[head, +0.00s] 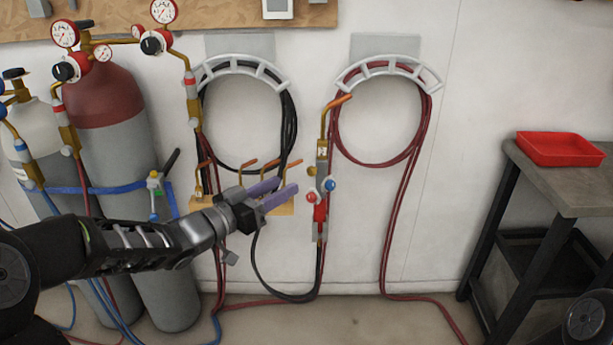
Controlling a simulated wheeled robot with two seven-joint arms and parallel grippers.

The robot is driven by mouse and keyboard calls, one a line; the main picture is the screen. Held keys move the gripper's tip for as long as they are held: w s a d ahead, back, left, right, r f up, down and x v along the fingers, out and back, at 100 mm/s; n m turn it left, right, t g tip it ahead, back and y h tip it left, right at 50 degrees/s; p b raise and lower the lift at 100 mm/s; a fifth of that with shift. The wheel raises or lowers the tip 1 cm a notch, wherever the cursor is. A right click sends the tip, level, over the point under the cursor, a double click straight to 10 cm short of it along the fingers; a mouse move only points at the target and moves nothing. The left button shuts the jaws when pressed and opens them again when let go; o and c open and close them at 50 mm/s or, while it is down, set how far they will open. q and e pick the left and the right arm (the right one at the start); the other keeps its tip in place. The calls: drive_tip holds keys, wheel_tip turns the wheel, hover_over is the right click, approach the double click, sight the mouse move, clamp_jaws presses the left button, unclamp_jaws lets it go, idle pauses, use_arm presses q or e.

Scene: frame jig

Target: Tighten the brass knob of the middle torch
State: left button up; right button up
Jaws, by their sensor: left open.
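Several copper-tipped torch pieces stand in a wooden rack (283,209) low on the wall, partly hidden behind my left gripper. A brass-and-grey torch (322,150) with a bent copper tip hangs upright to their right. It has a red knob (311,197) and a blue knob (329,184). My left gripper (291,194) has two purple fingers, apart and empty, in front of the rack and just left of the hanging torch. My right gripper is not in view.
Gas cylinders (118,150) with gauges and a blue strap stand at left. Black hose (290,125) and dark red hose (425,125) hang in coils on wall hooks. A workbench (570,185) with a red tray (558,150) is at right. Hoses trail across the floor.

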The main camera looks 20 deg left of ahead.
sight(309, 171)
use_arm(q)
drive_tip(key=shift+w, duration=0.1)
drive_tip(key=x, duration=0.7)
drive_tip(key=shift+w+d, duration=0.15)
drive_tip(key=shift+w, duration=0.15)
clamp_jaws()
idle(0.3)
